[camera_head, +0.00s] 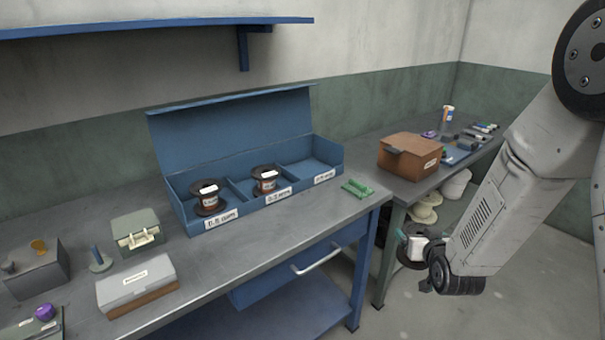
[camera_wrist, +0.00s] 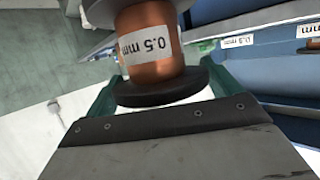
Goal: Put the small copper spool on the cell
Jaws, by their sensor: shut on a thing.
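A copper spool (camera_wrist: 150,55) with dark flanges and a white label reading "0.5 mm" fills the top middle of the wrist view. My gripper (camera_wrist: 160,82) is shut on it, with a green finger on each side. In the head view the held spool (camera_head: 416,246) is in the air at right, in front of the bench, partly hidden by my gripper. The open blue box (camera_head: 208,232) has three labelled cells. Dark-flanged copper spools stand in the left cell (camera_head: 209,197) and middle cell (camera_head: 265,180). The right cell (camera_head: 308,170) looks empty.
A green part (camera_head: 357,188) lies right of the blue box. A brown box (camera_head: 410,156) stands on the bench behind. A green case (camera_head: 136,231), a grey-lidded box (camera_head: 138,286) and a peg stand (camera_head: 99,260) are at left. The blue lid and wall shelf (camera_head: 150,27) rise behind.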

